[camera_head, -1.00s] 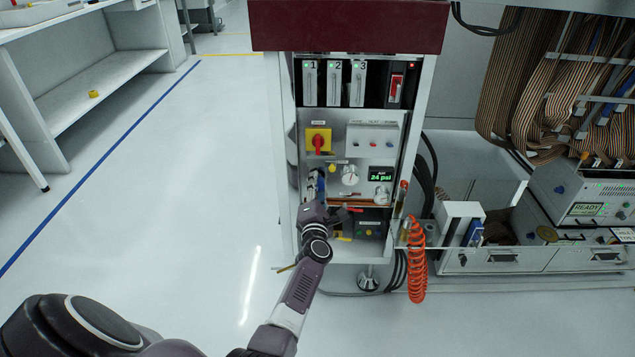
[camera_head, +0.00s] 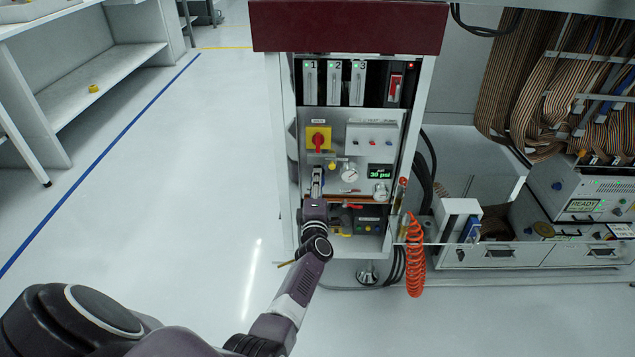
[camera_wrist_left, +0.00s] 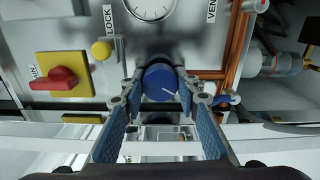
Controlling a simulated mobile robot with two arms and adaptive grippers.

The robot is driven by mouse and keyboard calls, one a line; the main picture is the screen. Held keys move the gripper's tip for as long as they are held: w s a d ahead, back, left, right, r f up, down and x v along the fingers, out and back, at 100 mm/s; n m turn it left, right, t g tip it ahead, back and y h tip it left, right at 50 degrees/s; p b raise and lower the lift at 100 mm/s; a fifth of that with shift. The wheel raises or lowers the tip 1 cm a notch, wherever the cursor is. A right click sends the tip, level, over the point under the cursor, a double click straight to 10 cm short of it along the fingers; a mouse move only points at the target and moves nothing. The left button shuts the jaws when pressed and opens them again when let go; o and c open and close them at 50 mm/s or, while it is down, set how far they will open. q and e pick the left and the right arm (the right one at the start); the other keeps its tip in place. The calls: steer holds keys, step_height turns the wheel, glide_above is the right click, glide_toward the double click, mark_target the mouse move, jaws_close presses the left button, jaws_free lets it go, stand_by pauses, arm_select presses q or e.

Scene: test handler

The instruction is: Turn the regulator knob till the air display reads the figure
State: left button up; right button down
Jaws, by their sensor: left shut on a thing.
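In the head view my left gripper (camera_head: 317,182) is at the lower left of the panel and largely hides the knob. The air display (camera_head: 380,172) shows green digits that look like 36 psi. My right gripper is in neither view.
A yellow plate with a red rotary switch (camera_head: 318,140) is above the gripper. A yellow lock knob (camera_wrist_left: 101,50) and a copper pipe (camera_wrist_left: 232,60) flank the blue knob. A round gauge (camera_head: 350,173) is to the right. A coiled orange hose (camera_head: 414,262) hangs outside the cabinet.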

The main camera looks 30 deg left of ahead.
arm_select(q)
steer(key=shift+w+d, duration=0.1)
steer(key=o, duration=0.9)
steer(key=shift+v, duration=3.75)
